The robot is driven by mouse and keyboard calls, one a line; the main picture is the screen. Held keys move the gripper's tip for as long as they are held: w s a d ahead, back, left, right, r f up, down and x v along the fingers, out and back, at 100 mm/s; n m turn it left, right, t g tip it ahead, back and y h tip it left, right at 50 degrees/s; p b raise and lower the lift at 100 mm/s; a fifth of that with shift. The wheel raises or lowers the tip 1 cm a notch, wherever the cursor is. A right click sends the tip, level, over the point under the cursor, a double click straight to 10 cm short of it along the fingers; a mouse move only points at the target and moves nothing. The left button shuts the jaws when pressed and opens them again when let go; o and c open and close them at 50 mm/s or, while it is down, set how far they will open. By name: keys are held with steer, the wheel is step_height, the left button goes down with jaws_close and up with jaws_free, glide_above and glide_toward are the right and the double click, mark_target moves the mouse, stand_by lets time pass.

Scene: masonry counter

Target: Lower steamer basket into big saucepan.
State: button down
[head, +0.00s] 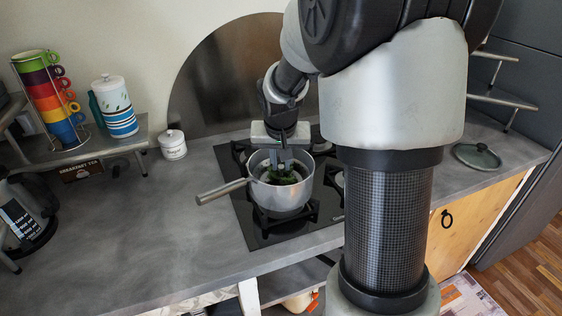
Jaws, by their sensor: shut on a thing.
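The big saucepan (284,199) is a silvery metal pan on the dark gas hob, with its long handle (221,190) pointing left. My gripper (283,172) points down into the saucepan's mouth, its fingertips at about rim level or just inside. It is shut on a dark thing with green in it (285,179), which looks like the steamer basket. The basket lies within the saucepan's rim as seen from here. The saucepan's wall and my fingers hide most of it, so I cannot tell whether it touches the bottom.
The black hob (262,228) surrounds the saucepan. A white lidded jar (172,145) stands at the back left. A rack of coloured mugs (52,100) and a canister (115,106) stand on the left shelf. A glass lid (476,156) lies at right. The counter's left middle is clear.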

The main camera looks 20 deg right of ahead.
steer(key=shift+f, duration=0.2)
steer(key=c, duration=1.6)
jaws_free()
steer(key=shift+r, duration=0.1)
steer(key=v, duration=1.7)
steer(key=s+a+r+n+p, duration=0.1)
steer(key=s+a+p, duration=0.1)
steer(key=s, duration=0.4)
steer(key=s+a+r+n+t+y+p, duration=0.1)
steer(key=s+a+n+p, duration=0.1)
steer(key=s, duration=0.4)
steer(key=s+a+r+n+p, duration=0.1)
steer(key=s+a+p, duration=0.1)
steer(key=s, duration=0.4)
steer(key=shift+s+a+r+n+y+p, duration=0.15)
steer(key=shift+s+a+r+y+p, duration=0.05)
steer(key=shift+a, duration=0.2)
steer(key=shift+s+a+r+n+y+p, duration=0.15)
steer(key=shift+s+a+y+p, duration=0.05)
steer(key=shift+a, duration=0.25)
